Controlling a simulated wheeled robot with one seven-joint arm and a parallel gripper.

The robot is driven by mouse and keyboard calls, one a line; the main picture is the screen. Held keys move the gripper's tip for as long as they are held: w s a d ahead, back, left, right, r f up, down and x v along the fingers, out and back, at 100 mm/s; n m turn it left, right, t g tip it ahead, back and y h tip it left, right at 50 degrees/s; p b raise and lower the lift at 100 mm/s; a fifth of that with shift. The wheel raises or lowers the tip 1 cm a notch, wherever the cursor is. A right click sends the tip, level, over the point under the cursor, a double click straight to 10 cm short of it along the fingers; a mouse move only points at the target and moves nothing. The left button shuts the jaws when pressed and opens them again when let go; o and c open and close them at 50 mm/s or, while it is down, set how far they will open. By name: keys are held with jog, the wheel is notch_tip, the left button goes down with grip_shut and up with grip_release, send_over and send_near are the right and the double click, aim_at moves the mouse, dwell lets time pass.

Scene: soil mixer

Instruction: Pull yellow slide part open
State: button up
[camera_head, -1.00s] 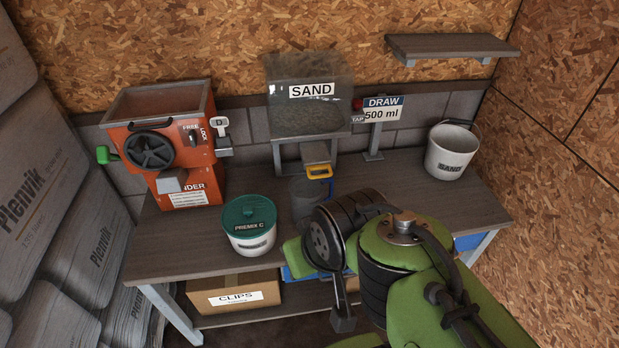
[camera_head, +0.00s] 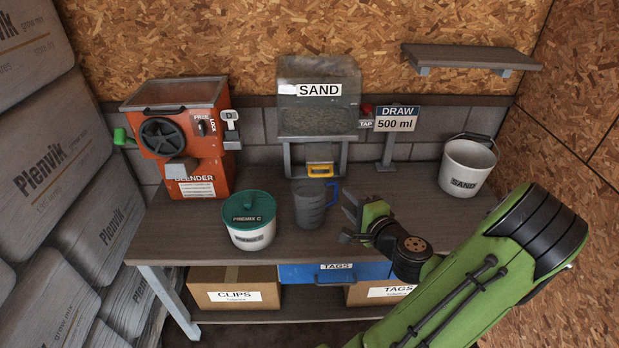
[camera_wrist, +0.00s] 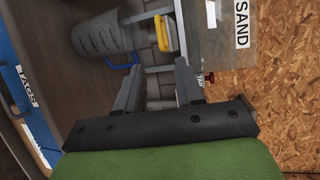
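The yellow slide part (camera_head: 320,170) sits at the front of the outlet under the clear sand hopper (camera_head: 318,117). It also shows in the wrist view (camera_wrist: 163,33), above and between my fingers. A grey jug (camera_head: 309,205) with a blue handle stands on the bench just in front of and below the slide. My gripper (camera_head: 347,220) is open and empty, to the right of the jug and lower than the slide, apart from both. In the wrist view its two fingers (camera_wrist: 157,90) are spread with nothing between them.
A white tub with a green lid (camera_head: 249,222) stands left of the jug, with the orange blender (camera_head: 185,140) behind it. The draw sign (camera_head: 396,119) and red tap knob (camera_head: 366,109) are right of the hopper. A white sand bucket (camera_head: 467,166) stands far right.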

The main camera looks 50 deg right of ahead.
aim_at(323, 176)
jog(key=x, duration=1.5)
jog(key=shift+w+f+p, duration=0.1)
jog(key=shift+p, duration=0.3)
jog(key=shift+c, duration=0.5)
